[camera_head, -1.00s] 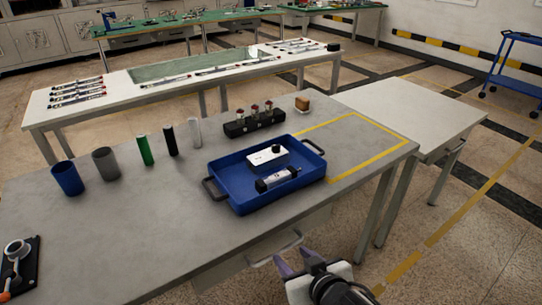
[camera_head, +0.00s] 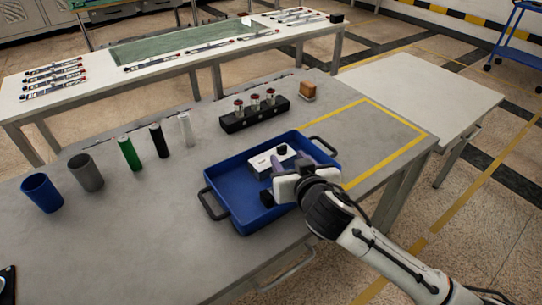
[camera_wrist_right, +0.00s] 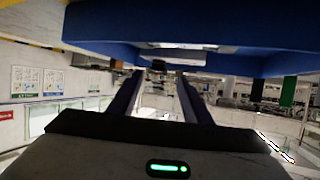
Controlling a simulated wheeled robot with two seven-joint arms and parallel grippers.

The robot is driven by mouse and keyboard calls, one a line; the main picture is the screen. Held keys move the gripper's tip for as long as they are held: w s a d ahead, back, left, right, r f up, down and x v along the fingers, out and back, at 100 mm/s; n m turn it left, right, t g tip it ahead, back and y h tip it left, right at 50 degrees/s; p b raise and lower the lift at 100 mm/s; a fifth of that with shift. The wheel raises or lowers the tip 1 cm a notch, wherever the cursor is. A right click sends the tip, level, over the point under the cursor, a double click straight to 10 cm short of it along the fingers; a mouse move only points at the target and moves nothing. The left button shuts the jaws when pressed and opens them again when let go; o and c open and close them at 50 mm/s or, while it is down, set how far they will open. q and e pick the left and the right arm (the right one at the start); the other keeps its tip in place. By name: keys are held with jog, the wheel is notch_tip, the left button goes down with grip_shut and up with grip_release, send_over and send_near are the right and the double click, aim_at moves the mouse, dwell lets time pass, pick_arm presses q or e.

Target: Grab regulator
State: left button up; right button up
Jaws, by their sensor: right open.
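A blue tray (camera_head: 241,213) with dark handles stands on the grey table. In it lies a white box with a black knob (camera_head: 262,163). Beside it, nearer the front, is a small device, mostly hidden behind my right gripper; its dark end (camera_head: 266,198) shows. I cannot tell for sure which of the two is the regulator. My right gripper (camera_head: 312,158) is open over the right part of the tray, close to the box. The right wrist view shows its two fingers apart (camera_wrist_right: 160,76) with nothing between them, and the tray (camera_wrist_right: 110,25) beyond. My left gripper is not in view.
Behind the tray stand a black rack (camera_head: 254,115) with red-topped parts and a brown block (camera_head: 308,90). Blue (camera_head: 42,194) and grey (camera_head: 86,173) cups and several upright cylinders stand to the left. The yellow-outlined area (camera_head: 385,135) is clear.

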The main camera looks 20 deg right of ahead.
aim_at(282, 148)
jog(key=shift+x, duration=3.55)
jog(key=shift+d+r, duration=0.1)
jog(key=shift+d, duration=0.05)
grip_shut()
